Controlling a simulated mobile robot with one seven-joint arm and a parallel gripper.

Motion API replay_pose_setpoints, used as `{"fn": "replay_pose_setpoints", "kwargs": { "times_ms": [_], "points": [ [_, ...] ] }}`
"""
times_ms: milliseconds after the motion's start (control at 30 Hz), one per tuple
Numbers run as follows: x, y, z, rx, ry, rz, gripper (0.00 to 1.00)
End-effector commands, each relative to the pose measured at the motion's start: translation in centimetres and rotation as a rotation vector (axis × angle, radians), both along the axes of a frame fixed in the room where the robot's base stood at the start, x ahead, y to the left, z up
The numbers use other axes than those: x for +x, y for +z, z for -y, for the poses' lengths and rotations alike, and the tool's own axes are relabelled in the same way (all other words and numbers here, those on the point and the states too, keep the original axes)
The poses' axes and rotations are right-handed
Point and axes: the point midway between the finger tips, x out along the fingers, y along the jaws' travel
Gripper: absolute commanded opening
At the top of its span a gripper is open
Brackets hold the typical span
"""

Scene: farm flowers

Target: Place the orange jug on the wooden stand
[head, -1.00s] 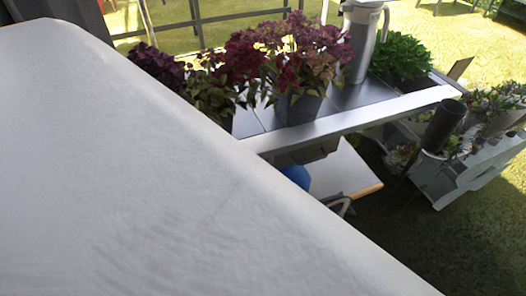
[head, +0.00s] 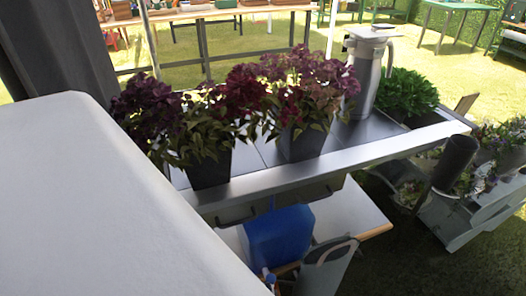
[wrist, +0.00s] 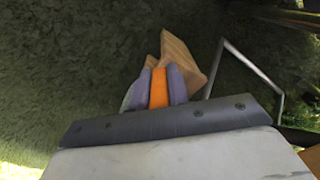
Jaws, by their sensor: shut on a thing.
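In the wrist view my gripper (wrist: 155,84) is shut, with its two grey-purple finger pads on either side of a narrow orange part (wrist: 158,92). I take this to be part of the orange jug; its whole shape does not show. A pale wooden piece (wrist: 177,50) shows just beyond the fingertips. I cannot tell whether it is the wooden stand or whether the orange part touches it. In the head view neither the gripper nor the orange jug shows, and no wooden stand can be made out for certain.
A metal-edged table (head: 330,165) holds potted purple-red flowers (head: 290,100), a steel jug (head: 367,75) and a green plant (head: 405,93). In front and below are a blue container (head: 280,235) and a grey can (head: 325,270). Grass lies at the right.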

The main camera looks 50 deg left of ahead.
Motion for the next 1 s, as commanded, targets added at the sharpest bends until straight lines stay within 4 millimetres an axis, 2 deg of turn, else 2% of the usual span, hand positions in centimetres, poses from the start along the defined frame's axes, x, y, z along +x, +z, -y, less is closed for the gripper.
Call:
{"fn": "replay_pose_setpoints", "kwargs": {
  "times_ms": [33,200,533,900,1000],
  "points": [
    [0.0,-0.1,0.0,0.000,0.000,0.000,0.20],
    [0.0,-0.1,0.0,0.000,0.000,0.000,0.40],
    [0.0,0.5,0.0,0.000,0.001,0.001,0.40],
    [0.1,6.2,0.0,0.001,-0.001,0.002,0.40],
    [0.0,7.3,0.0,0.000,-0.001,0.001,0.40]
  ]
}}
